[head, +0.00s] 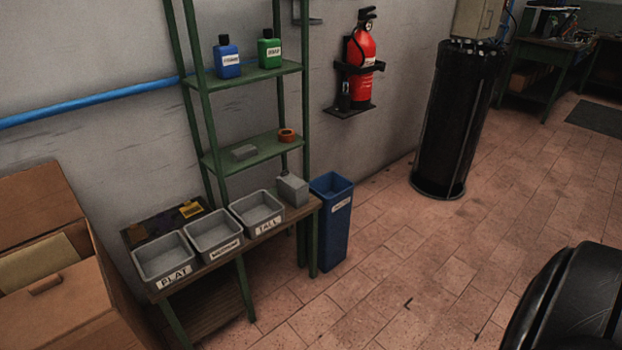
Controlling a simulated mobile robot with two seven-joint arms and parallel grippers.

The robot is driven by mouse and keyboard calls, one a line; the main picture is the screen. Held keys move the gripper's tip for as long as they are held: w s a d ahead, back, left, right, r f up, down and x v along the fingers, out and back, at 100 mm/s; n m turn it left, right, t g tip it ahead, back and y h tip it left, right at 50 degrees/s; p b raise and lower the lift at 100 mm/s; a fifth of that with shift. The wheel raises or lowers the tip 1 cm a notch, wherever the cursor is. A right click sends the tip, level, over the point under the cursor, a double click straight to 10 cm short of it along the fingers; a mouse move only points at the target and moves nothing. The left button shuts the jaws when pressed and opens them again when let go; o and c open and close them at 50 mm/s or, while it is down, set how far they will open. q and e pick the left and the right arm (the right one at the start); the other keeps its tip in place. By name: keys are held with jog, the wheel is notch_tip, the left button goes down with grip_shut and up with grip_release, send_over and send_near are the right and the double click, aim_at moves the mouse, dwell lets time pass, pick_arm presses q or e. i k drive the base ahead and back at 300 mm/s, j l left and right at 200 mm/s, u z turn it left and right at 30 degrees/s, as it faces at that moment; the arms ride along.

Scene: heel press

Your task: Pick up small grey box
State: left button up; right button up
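A small, flat grey box (244,152) lies on the lower green shelf, left of a small orange ring-shaped thing (287,135). A second grey box-like thing (292,190), larger and upright, stands at the right end of the low bench, beside the bin labelled TALL. I cannot tell from this view alone which one the task names. Neither of my grippers is in view.
Three grey bins, labelled FLAT (166,270), an unreadable word (217,250) and TALL (263,227), stand on the bench. A blue waste bin (334,225), black cylinder (455,125), open cardboard box (75,300) and black rounded object (570,305) surround open tiled floor.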

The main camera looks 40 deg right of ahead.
aim_at(297, 200)
jog(key=i+l, duration=0.15)
jog(key=l, duration=0.25)
jog(key=i+l+z, duration=0.1)
jog(key=l, duration=0.35)
jog(key=i+l, duration=0.2)
jog(key=l, duration=0.2)
jog(key=i+l, duration=0.2)
jog(key=l, duration=0.2)
jog(key=i+l+z, duration=0.1)
jog(key=l, duration=0.3)
jog(key=i, duration=0.05)
